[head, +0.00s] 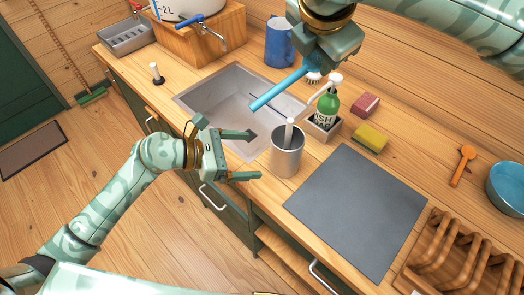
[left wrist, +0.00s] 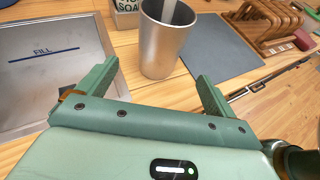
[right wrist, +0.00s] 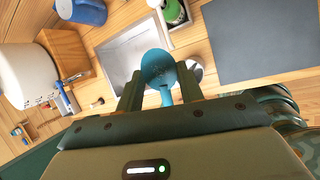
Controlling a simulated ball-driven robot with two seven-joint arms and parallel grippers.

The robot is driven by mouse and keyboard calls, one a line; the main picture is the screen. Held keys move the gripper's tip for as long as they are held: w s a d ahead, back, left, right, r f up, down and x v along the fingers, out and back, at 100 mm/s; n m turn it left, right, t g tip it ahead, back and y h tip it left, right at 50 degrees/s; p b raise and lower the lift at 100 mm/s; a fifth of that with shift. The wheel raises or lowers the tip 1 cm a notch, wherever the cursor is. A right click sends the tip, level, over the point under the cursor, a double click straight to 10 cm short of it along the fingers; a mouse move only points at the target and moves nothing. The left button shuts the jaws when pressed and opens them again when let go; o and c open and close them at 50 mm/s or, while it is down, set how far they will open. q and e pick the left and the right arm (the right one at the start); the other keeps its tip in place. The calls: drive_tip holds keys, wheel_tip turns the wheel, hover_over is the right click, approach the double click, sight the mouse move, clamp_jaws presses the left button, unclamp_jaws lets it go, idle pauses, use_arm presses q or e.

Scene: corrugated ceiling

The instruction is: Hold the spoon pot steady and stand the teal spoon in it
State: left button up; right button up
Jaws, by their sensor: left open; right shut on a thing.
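The spoon pot (head: 287,158) is a plain metal cup standing upright on the counter at the sink's near right corner, with a pale handle inside it. My left gripper (head: 254,155) is open just left of the pot, not closed around it. In the left wrist view the pot (left wrist: 163,48) stands beyond and between the two fingertips (left wrist: 155,72). My right gripper (head: 312,66) is shut on the teal spoon (head: 277,89), held above the sink's back right side, with its bar slanting down-left. The right wrist view shows the spoon's round end (right wrist: 157,67); the pot is mostly hidden behind it.
The sink (head: 225,95) lies left of the pot. A green soap bottle (head: 327,107) in a caddy stands close behind it, with a yellow-green sponge (head: 370,139) to the right. A dark grey mat (head: 355,215) and wooden rack (head: 465,260) lie right.

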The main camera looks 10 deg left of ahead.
sight(282, 154)
use_arm(q)
drive_tip(key=x, duration=1)
drive_tip(key=shift+w+d, duration=0.2)
drive_tip(key=shift+d, duration=0.1)
drive_tip(key=c, duration=1.1)
use_arm(e)
wheel_tip(282, 154, down, 10)
drive_tip(key=shift+f, duration=0.25)
drive_tip(key=o, duration=1)
